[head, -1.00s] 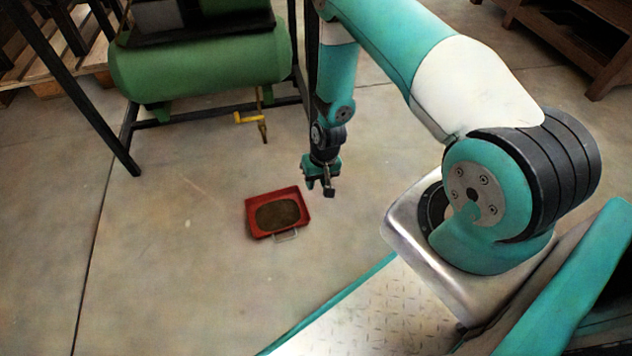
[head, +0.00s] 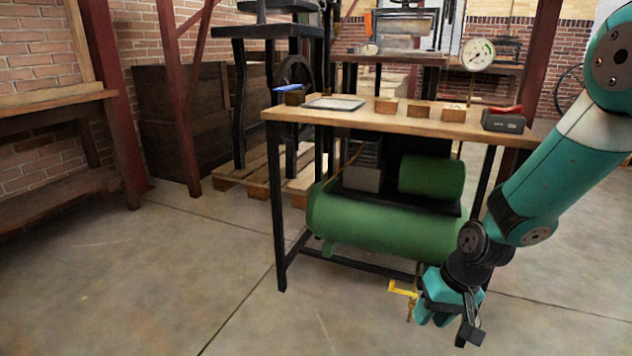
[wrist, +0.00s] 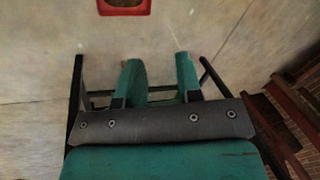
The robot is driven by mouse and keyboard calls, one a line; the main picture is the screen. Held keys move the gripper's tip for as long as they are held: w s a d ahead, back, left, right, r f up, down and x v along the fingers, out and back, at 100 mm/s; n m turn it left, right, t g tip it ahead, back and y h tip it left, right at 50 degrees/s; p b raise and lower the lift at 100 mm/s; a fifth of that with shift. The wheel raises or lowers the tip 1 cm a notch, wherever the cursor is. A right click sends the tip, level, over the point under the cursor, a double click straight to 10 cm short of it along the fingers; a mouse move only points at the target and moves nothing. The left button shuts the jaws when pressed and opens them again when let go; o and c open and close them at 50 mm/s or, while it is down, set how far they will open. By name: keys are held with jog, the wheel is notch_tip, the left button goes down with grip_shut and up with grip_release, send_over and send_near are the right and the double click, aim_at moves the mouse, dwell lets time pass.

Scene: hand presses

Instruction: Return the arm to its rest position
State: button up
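My arm (head: 565,175) reaches down from the upper right in the head view. My gripper (head: 447,325) hangs low in front of the bench, to the right of a yellow-handled valve (head: 403,290). In the wrist view, two teal fingers of my gripper (wrist: 160,62) stand apart with nothing between them. A red tray (wrist: 124,12) lies on the floor at the top edge of the wrist view, beyond the fingertips and partly cut off. It is out of the head view.
A green tank (head: 390,222) sits beneath. A pallet (head: 262,182) stands behind left. The floor (head: 140,270) at left is clear.

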jog(key=s+a+r+n+p, duration=0.2)
jog(key=s+a+r+n, duration=0.15)
jog(key=s+r, duration=0.75)
jog(key=s+a+r+n+p, duration=0.1)
jog(key=s+a+r+n, duration=0.25)
jog(key=s+r, duration=0.75)
notch_tip(320, 180, up, 41)
jog(key=w+p, duration=0.1)
jog(key=p, duration=3.7)
jog(key=shift+f+g+y, duration=0.15)
jog(key=shift+g+y, duration=0.25)
